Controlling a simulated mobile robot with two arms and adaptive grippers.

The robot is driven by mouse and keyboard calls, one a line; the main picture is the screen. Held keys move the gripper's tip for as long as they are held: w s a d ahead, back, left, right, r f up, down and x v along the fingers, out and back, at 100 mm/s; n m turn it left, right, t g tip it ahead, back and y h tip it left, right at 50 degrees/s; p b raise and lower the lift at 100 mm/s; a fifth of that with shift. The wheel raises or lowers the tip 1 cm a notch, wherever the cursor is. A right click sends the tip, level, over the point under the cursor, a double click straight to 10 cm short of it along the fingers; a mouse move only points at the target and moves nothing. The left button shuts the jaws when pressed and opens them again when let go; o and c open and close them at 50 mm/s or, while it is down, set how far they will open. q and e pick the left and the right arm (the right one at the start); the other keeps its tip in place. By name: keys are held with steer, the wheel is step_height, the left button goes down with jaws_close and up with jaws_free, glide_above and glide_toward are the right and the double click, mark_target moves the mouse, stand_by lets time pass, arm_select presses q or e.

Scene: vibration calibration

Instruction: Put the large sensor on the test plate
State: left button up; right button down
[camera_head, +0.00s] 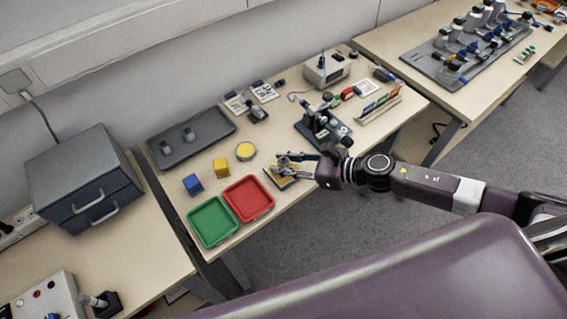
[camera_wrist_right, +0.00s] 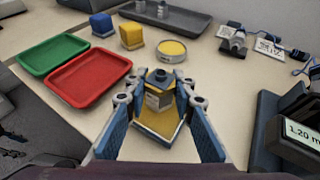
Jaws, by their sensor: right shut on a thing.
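My right gripper (camera_head: 290,159) reaches in from the right over the middle table. It also shows in the right wrist view (camera_wrist_right: 160,88), with its fingers closed on the sides of the large sensor (camera_wrist_right: 159,101), a grey block with a dark top. The sensor looks upright. Directly below it is a yellow square plate with a pale edge (camera_wrist_right: 150,134), probably the test plate, which also shows in the head view (camera_head: 282,182). I cannot tell whether the sensor touches this plate. My left gripper is not in view.
A red tray (camera_head: 249,198) and a green tray (camera_head: 213,222) lie left of the gripper. Behind them are a blue block (camera_head: 192,184), a yellow block (camera_head: 221,167) and a round yellow disc (camera_head: 245,151). A dark microscope-like device (camera_head: 322,127) stands close behind the gripper.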

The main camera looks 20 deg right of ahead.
steer(key=shift+f, duration=0.1)
steer(key=c, duration=1.6)
jaws_free()
steer(key=shift+r, duration=0.2)
steer(key=shift+s+d+f, duration=0.1)
steer(key=shift+s+d, duration=0.15)
steer(key=shift+d, duration=0.05)
steer(key=b+v, duration=0.2)
steer(key=v, duration=0.6)
steer(key=shift+s+d, duration=0.25)
steer(key=shift+s, duration=0.05)
steer(key=shift+r+v, duration=0.25)
steer(key=shift+v, duration=1)
